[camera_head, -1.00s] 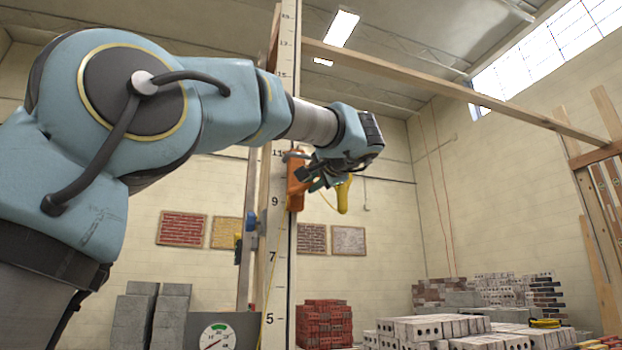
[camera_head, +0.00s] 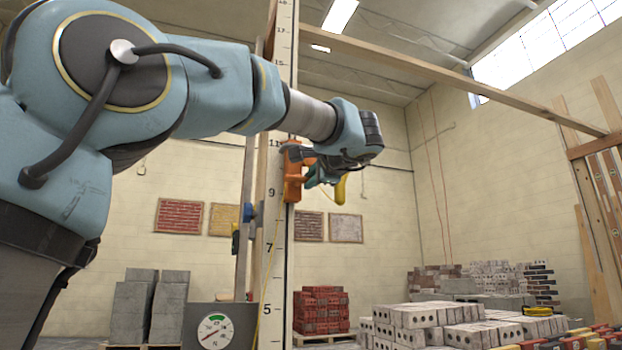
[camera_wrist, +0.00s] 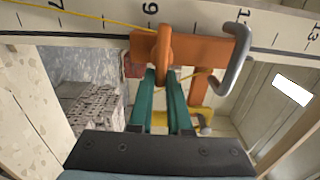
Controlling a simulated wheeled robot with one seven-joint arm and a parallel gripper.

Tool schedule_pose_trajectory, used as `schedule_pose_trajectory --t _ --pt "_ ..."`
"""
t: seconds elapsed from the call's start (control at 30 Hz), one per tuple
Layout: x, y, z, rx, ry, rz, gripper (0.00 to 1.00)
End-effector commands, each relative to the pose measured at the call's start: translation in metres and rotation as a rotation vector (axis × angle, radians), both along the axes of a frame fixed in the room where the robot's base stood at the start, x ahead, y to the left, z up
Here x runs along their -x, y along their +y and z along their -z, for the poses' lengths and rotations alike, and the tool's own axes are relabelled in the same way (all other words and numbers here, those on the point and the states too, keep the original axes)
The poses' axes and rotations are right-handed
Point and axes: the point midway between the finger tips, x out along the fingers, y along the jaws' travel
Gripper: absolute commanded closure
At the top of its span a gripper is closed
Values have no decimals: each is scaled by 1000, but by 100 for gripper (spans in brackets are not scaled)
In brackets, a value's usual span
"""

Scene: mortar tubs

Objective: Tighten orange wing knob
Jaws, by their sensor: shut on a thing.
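The orange wing knob (camera_wrist: 165,42) stands upright on an orange clamp bracket (camera_wrist: 207,48) across the numbered pole in the wrist view. In the head view the orange bracket (camera_head: 293,178) sits on the pole between marks 9 and 11. My gripper (camera_wrist: 161,74) has its two teal fingers at the knob's lower end, shut on it with the knob between the tips. In the head view my gripper (camera_head: 312,176) reaches the bracket from the right; the knob itself is hard to make out there.
The tall numbered pole (camera_head: 277,240) carries a yellow line. A grey hook (camera_wrist: 236,60) juts from the bracket, and a yellow part (camera_wrist: 195,120) hangs behind my fingers. A dial gauge (camera_head: 215,331) is low by the pole. Brick stacks (camera_head: 440,325) stand at the lower right.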

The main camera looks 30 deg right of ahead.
Motion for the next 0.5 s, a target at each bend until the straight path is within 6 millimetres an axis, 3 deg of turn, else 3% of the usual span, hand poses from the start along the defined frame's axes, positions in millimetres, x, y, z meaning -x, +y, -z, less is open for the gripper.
schedule_pose_trajectory --t 0.23,0.27,0.5 --pt "1 -1 0 -2 0 3 100" --pt "1 -1 0 -1 0 3 83" --pt "0 -1 0 0 0 1 56"
